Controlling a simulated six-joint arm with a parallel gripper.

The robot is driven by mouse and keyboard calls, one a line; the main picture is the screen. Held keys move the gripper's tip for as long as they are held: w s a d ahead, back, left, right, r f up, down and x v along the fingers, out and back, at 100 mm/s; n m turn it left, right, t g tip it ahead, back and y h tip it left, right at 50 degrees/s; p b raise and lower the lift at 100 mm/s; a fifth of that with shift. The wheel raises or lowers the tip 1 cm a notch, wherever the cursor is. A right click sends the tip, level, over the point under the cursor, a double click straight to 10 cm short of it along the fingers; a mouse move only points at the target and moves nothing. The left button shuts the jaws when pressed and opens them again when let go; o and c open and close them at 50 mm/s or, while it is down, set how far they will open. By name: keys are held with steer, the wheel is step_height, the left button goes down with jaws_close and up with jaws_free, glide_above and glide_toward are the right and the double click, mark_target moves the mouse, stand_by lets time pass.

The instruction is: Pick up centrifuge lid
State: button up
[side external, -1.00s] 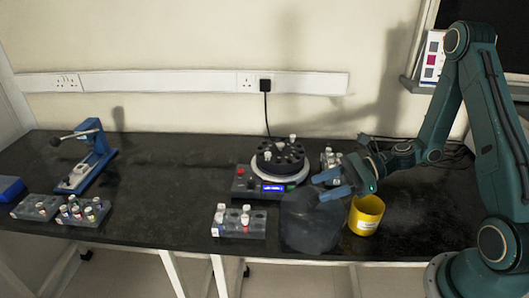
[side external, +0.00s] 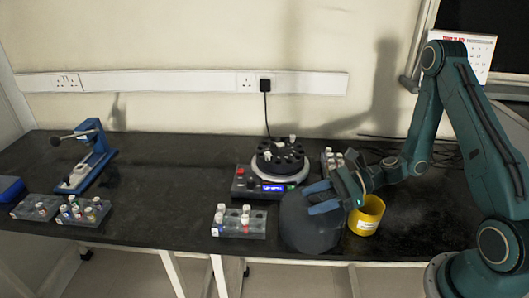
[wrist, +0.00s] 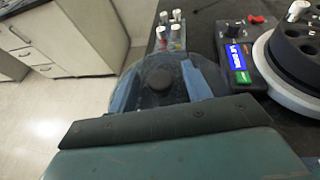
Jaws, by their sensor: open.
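The centrifuge lid (side external: 308,229) is a dark, round, see-through disc at the front of the bench, right of the front vial rack. In the wrist view the lid shows a dark round knob (wrist: 158,80) at its middle. My gripper (side external: 316,200) is open, its blue fingers over the lid. In the wrist view its fingers (wrist: 160,85) lie on either side of the knob, with a gap to it. The centrifuge (side external: 275,170) stands uncovered behind the lid, its black rotor holding a few white-capped tubes.
A yellow tub (side external: 367,215) stands just right of the lid, close to my gripper. A vial rack (side external: 238,222) is to the left, and another rack (side external: 333,160) is behind my gripper. A blue press (side external: 88,160) and more racks stand far left. The bench's left middle is clear.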

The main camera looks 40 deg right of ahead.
steer(key=shift+w+a+f, duration=0.1)
steer(key=shift+w+a, duration=0.05)
steer(key=shift+a, duration=0.1)
steer(key=shift+c, duration=0.2)
jaws_close()
